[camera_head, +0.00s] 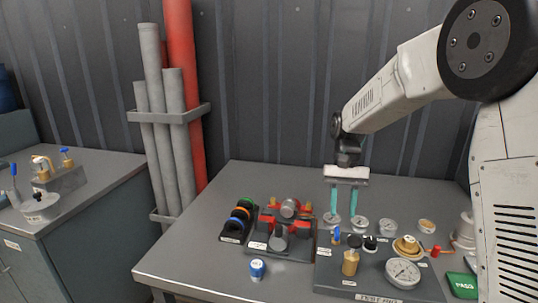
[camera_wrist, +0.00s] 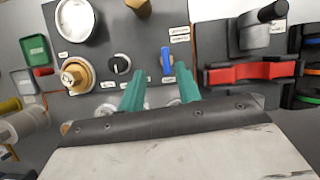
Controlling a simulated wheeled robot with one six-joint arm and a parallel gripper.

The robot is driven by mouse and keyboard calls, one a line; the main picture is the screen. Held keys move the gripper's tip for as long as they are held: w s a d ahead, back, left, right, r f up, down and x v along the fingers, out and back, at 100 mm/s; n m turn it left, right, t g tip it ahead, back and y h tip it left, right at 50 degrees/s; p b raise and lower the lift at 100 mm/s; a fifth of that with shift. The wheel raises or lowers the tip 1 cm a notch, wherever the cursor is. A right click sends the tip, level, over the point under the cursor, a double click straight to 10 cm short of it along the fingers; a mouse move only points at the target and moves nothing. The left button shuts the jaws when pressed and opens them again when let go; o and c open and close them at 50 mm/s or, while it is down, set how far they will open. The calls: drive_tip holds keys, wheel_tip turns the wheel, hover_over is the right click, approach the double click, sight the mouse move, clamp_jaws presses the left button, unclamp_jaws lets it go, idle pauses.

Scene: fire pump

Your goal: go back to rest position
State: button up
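My gripper (camera_head: 343,203) hangs from my arm over the back part of the right-hand table, with its two teal fingers pointing down. The fingers stand apart with nothing visible between them, and the gripper is empty. In the wrist view the gripper (camera_wrist: 160,92) shows its teal fingertips apart, in front of a panel with a blue lever (camera_wrist: 167,62) and a black knob (camera_wrist: 119,64). In the head view the fingertips overlap the small round gauges at the panel's back edge; whether they touch anything cannot be told.
Pipes (camera_head: 180,120) stand at the left wall. A second bench (camera_head: 95,185) is left. The table's front-left is clear.

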drive_tip(key=s+d+r+n+t, duration=0.1)
drive_tip(key=s+r+t, duration=0.2)
drive_tip(key=s, duration=1.3)
drive_tip(key=s+d+r+n+t+h, duration=0.1)
drive_tip(key=s+r, duration=0.4)
drive_tip(key=s, duration=1)
drive_tip(key=shift+s+n+t, duration=0.4)
drive_tip(key=shift+t, duration=0.5)
idle(1.0)
